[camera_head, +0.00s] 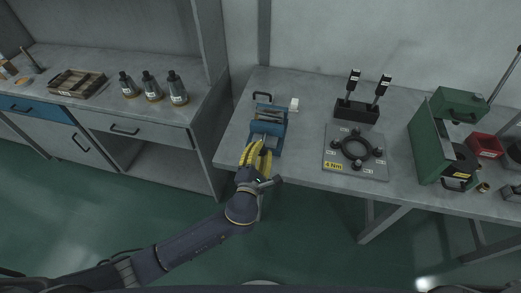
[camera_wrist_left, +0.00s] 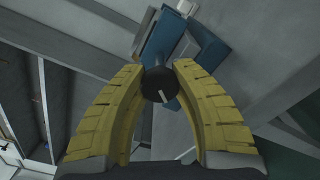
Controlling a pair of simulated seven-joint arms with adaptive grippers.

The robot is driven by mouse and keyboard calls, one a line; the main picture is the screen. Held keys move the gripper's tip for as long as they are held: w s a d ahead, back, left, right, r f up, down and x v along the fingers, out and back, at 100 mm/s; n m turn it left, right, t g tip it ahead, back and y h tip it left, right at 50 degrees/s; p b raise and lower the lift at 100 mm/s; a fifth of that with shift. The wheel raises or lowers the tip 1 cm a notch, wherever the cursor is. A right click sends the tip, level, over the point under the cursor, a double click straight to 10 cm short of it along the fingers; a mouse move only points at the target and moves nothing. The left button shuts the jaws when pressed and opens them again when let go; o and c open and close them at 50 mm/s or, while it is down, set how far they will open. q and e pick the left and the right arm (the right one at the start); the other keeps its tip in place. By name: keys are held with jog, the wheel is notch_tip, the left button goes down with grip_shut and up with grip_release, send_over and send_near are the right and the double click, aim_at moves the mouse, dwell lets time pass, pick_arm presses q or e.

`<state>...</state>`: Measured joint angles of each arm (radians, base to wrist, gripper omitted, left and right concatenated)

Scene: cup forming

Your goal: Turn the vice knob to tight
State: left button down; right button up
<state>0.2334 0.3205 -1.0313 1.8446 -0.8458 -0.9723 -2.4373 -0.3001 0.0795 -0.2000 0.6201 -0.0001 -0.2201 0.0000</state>
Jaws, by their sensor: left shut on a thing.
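The blue vice (camera_head: 267,122) stands on the left end of the grey worktable, near its front edge. In the left wrist view the vice's blue body (camera_wrist_left: 197,45) shows behind its round black knob (camera_wrist_left: 159,84), which carries a white mark line. My left gripper (camera_head: 257,146), with yellow fingers, is at the front of the vice. In the left wrist view its fingertips (camera_wrist_left: 162,72) are on both sides of the knob, shut on it. In the head view the knob is hidden by the fingers. My right gripper is not in view.
A plate with a ring and clamps (camera_head: 334,168) and a black holder with two tools (camera_head: 357,111) stand right of the vice. A green press (camera_head: 429,140) and a red bin (camera_head: 485,146) are farther right. A small white object (camera_head: 294,104) lies beside the vice.

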pick_arm(q)
jog(key=shift+a+f, duration=0.15)
jog(key=shift+f, duration=0.15)
jog(key=c, duration=1.3)
grip_release()
jog(key=o, duration=0.4)
jog(key=shift+r, duration=0.2)
jog(key=v, duration=1.2)
